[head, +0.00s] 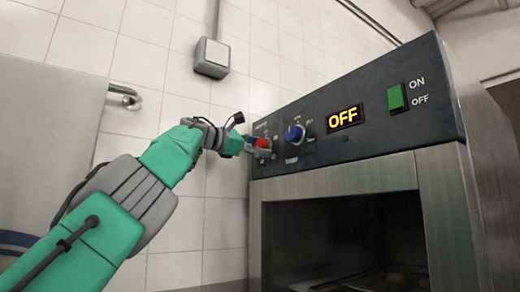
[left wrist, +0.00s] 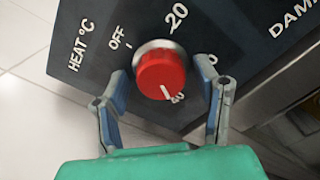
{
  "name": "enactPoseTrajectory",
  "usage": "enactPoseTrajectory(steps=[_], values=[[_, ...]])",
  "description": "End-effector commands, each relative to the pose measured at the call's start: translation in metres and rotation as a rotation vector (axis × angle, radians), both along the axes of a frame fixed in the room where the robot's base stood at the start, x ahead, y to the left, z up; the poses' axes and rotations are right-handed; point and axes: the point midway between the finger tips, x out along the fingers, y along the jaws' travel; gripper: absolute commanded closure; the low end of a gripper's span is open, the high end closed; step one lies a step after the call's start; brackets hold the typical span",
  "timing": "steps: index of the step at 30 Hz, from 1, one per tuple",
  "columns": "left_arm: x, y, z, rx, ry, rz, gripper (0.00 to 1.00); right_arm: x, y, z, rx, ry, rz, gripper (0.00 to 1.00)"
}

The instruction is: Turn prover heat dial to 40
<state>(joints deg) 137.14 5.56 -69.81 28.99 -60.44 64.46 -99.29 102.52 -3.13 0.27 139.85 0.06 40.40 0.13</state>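The red heat dial (left wrist: 161,72) sits on the prover's dark panel, under the "HEAT °C" lettering. Its white pointer mark faces down, at or very close to the "40" label (left wrist: 178,98). The dial also shows in the head view (head: 263,143), partly behind my gripper. My left gripper (left wrist: 160,70) is open, with one finger on each side of the dial and a visible gap to it. In the head view the left gripper (head: 250,145) is at the panel's left end. One label right of the dial is partly hidden by a finger. My right gripper is out of view.
A blue dial (head: 295,134), a display reading OFF (head: 344,117) and a green ON/OFF switch (head: 396,97) are further right on the panel. The prover's dark opening (head: 345,240) is below. A grey wall box (head: 212,57) is on the white tiled wall.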

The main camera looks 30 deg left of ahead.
Motion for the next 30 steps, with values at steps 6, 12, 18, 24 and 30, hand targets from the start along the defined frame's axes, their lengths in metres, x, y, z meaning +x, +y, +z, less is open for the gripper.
enactPoseTrajectory(steps=[6,12,18,24,30], values=[[-0.002,0.000,0.001,0.000,0.001,-0.001,0.44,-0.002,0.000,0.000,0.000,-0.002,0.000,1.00],[-0.012,0.004,0.001,-0.002,0.001,0.001,0.44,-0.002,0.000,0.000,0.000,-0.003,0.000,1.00],[-0.040,0.016,0.000,-0.003,0.001,0.002,0.44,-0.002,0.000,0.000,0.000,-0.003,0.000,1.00],[-0.077,0.033,-0.001,-0.003,0.001,0.001,0.44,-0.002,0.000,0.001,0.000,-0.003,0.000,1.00],[-0.101,0.045,-0.002,-0.001,0.003,0.001,0.44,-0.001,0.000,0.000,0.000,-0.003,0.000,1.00]])
